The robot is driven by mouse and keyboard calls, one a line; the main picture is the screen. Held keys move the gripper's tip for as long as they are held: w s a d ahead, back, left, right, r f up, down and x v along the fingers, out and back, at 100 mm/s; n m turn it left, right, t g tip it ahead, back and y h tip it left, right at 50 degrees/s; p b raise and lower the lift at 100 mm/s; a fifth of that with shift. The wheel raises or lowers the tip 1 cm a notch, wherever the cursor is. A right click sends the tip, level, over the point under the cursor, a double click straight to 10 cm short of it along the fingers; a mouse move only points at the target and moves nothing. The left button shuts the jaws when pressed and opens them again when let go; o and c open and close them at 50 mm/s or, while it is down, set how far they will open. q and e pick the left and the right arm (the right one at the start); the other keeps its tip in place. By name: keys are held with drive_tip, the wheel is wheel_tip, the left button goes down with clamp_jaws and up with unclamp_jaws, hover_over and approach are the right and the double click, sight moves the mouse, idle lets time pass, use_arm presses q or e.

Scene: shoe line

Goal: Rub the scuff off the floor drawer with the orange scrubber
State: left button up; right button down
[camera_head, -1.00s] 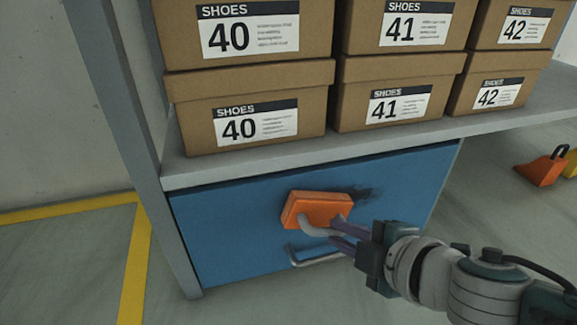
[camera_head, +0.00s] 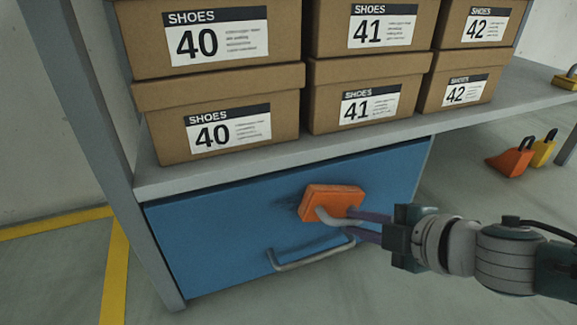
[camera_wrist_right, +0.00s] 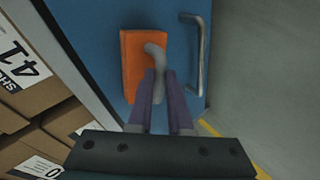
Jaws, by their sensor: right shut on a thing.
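The orange scrubber (camera_head: 325,197) lies against the front of the blue floor drawer (camera_head: 215,245), above the drawer's grey handle (camera_head: 300,260). My right gripper (camera_head: 345,226) is shut on the scrubber's grey curved grip. The wrist view also shows the orange scrubber (camera_wrist_right: 132,62) and my right gripper's two purple fingers (camera_wrist_right: 158,82) at its grip. A dark scuff (camera_head: 289,204) shows on the drawer just left of the scrubber. The scrubber hides the drawer behind it, so I cannot tell how far the scuff runs there. My left gripper is out of view.
Brown shoe boxes (camera_head: 225,105) stand stacked on the grey shelf (camera_head: 175,180) above the drawer. A grey shelf post (camera_head: 95,150) stands left. Orange (camera_head: 510,161) and yellow (camera_head: 543,152) wedge-shaped things lie on the floor at right. Floor is clear in front.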

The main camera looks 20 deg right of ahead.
drive_tip(key=shift+d+b, duration=0.55)
drive_tip(key=shift+d, duration=3.1)
drive_tip(key=a+p, duration=0.2)
drive_tip(key=a, duration=0.5)
drive_tip(key=shift+a+r, duration=0.1)
drive_tip(key=shift+a, duration=0.2)
drive_tip(key=shift+a+p, duration=0.4)
drive_tip(key=shift+a, duration=0.4)
drive_tip(key=a, duration=0.9)
